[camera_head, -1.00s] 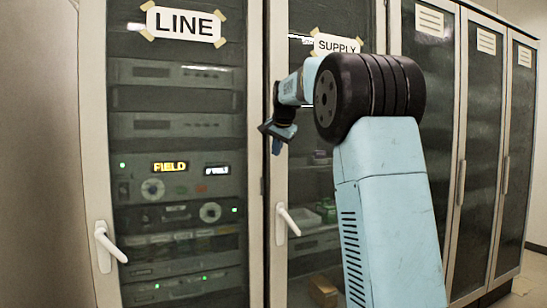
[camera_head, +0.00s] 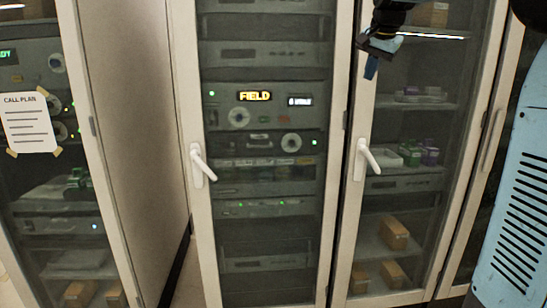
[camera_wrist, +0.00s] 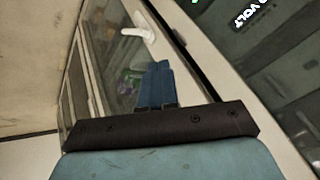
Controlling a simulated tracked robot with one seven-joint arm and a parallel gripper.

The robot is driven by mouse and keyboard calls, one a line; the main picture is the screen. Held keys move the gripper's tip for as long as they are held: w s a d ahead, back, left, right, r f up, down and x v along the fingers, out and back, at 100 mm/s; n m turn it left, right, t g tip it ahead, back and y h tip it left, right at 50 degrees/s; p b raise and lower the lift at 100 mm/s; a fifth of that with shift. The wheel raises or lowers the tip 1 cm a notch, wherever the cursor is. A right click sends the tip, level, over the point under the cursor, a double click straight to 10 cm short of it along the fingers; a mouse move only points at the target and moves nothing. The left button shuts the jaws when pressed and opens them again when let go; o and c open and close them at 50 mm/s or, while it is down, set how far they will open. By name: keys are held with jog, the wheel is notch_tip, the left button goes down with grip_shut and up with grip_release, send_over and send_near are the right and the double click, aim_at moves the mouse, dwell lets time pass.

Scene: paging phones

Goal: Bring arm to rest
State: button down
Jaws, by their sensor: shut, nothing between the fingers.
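My gripper (camera_head: 371,66) shows at the upper right of the head view, in front of the frame between the middle cabinet and the cabinet to its right. Its blue fingers (camera_wrist: 155,84) are together in the wrist view, with nothing between them. The light blue body of my arm (camera_head: 515,190) fills the right edge of the head view; the upper arm links are mostly out of the picture.
The middle cabinet holds a lit FIELD display (camera_head: 255,96). White handles (camera_head: 203,166) and (camera_head: 366,158) stick out from the cabinet doors. Cardboard boxes (camera_head: 394,233) sit behind the right glass. A CALL PLAN sheet (camera_head: 29,123) is taped at left.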

jog(key=s+a+f+n, duration=0.1)
jog(key=s+f+n, duration=0.1)
jog(key=s+f, duration=0.6)
jog(key=s+a+f+n, duration=0.2)
jog(key=s+f, duration=0.6)
jog(key=s, duration=0.6)
jog(key=s+a+f+n+g, duration=0.1)
jog(key=s+f+n, duration=0.3)
jog(key=s+f, duration=0.4)
jog(key=s, duration=0.4)
jog(key=shift+a, duration=0.3)
